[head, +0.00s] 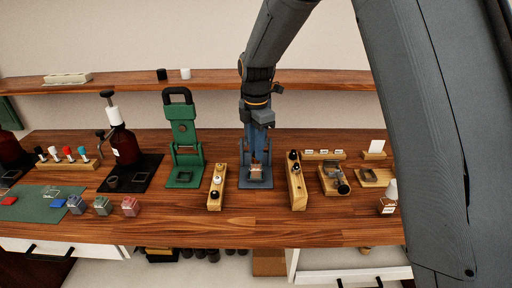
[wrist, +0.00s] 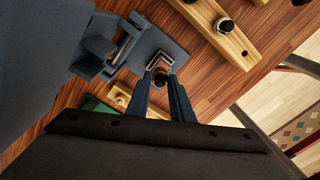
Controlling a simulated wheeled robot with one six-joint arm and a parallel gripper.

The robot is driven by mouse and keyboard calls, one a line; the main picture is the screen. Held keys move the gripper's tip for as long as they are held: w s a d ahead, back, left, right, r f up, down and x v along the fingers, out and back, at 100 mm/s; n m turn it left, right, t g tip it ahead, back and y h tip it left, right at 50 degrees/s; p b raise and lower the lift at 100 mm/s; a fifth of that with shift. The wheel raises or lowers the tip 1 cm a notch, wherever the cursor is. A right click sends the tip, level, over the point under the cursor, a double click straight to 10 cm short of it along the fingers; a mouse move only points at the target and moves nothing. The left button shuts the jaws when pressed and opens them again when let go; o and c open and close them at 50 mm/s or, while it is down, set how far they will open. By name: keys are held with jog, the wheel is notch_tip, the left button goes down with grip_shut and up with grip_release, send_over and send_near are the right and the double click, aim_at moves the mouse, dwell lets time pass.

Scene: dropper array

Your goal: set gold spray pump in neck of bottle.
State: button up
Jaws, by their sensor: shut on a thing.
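My gripper (head: 257,158) points down in front of the grey-blue press (head: 256,183) at the middle of the table. In the wrist view its fingers (wrist: 163,74) are shut on a small gold and dark round piece, the gold spray pump (wrist: 160,73). The bottle (head: 256,172) is a small pale, clear block on the press base, directly under the fingertips. The pump is at or just over the bottle's neck; the fingers hide the contact, so I cannot tell whether it is seated. The press base also shows in the wrist view (wrist: 147,47).
A wooden holder (head: 217,187) with knobs stands left of the press, and another (head: 297,183) stands right. A green press (head: 184,145) is further left. Several small bottles (head: 102,206) stand at front left. The table front between the holders is clear.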

jog(key=o, duration=1.1)
jog(key=shift+c, duration=0.2)
notch_tip(320, 180, up, 6)
jog(key=shift+r+b, duration=0.1)
jog(key=shift+b, duration=1)
jog(key=shift+r, duration=0.65)
jog(key=s+d+f+m, duration=0.2)
jog(key=s+d+m, duration=0.1)
jog(key=m, duration=0.1)
jog(key=s+d+f+m, duration=0.2)
jog(key=s+d+m, duration=0.1)
jog(key=d+m, duration=0.1)
jog(key=s+d+f+m+b, duration=0.1)
jog(key=s+d+f+m, duration=0.1)
jog(key=s+d+m, duration=0.1)
jog(key=shift+s+d+m+t, duration=0.35)
jog(key=shift+s+m+t, duration=0.05)
jog(key=shift+s+m, duration=0.2)
jog(key=s+d+f+m, duration=0.1)
jog(key=s+d+m, duration=0.1)
jog(key=s+m, duration=0.1)
jog(key=s+d+f+m, duration=0.2)
jog(key=s+m, duration=0.2)
jog(key=s, duration=0.1)
jog(key=s+d+f+m, duration=0.2)
jog(key=s+m, duration=0.2)
jog(key=shift+s+d+f+t, duration=0.15)
jog(key=shift+s+f+t, duration=0.05)
jog(key=shift+s+t, duration=0.1)
